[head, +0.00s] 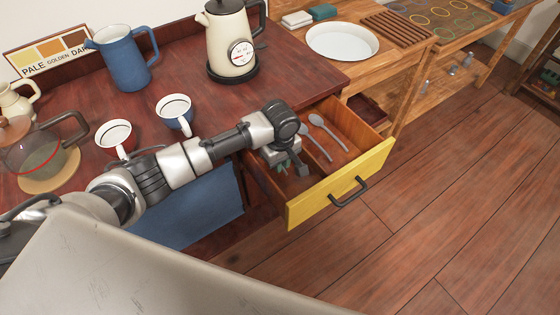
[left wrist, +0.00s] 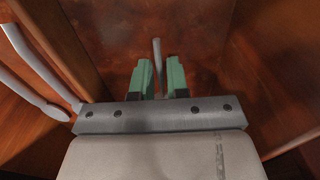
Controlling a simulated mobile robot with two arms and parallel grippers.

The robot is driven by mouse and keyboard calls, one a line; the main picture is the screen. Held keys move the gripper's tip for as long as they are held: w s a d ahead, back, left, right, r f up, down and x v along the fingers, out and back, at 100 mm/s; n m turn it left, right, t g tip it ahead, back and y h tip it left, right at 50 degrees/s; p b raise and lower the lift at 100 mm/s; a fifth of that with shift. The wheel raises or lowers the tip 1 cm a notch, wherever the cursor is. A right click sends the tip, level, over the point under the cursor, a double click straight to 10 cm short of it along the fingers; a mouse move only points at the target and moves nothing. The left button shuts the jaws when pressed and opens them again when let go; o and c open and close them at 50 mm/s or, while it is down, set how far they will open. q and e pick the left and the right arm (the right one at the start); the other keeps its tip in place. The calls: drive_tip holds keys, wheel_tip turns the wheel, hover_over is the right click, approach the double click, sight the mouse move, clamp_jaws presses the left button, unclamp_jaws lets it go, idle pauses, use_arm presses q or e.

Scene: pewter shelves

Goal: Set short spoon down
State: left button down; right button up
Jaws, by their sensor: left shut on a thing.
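My left gripper (head: 287,166) is down inside the open drawer (head: 341,187), in its left compartment. In the left wrist view its green fingertips (left wrist: 161,78) are shut on a thin grey handle, taken to be the short spoon (left wrist: 157,50). The handle sticks out past the fingertips over the reddish-brown drawer bottom. The rest of that spoon is hidden by the gripper, and I cannot tell whether it touches the bottom. In the head view I cannot make this spoon out. My right gripper is not in view.
Two other grey spoons (head: 327,132) lie beyond the divider in the drawer's right compartment; they also show in the left wrist view (left wrist: 38,100). A red cup (head: 115,137), a blue cup (head: 175,113) and a cream kettle (head: 229,45) stand on the counter by my arm.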

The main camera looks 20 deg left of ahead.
use_arm(q)
drive_tip(key=shift+f, duration=0.35)
drive_tip(key=c, duration=1.1)
unclamp_jaws()
wheel_tip(320, 180, up, 13)
drive_tip(key=p, duration=0.1)
drive_tip(key=shift+f, duration=0.1)
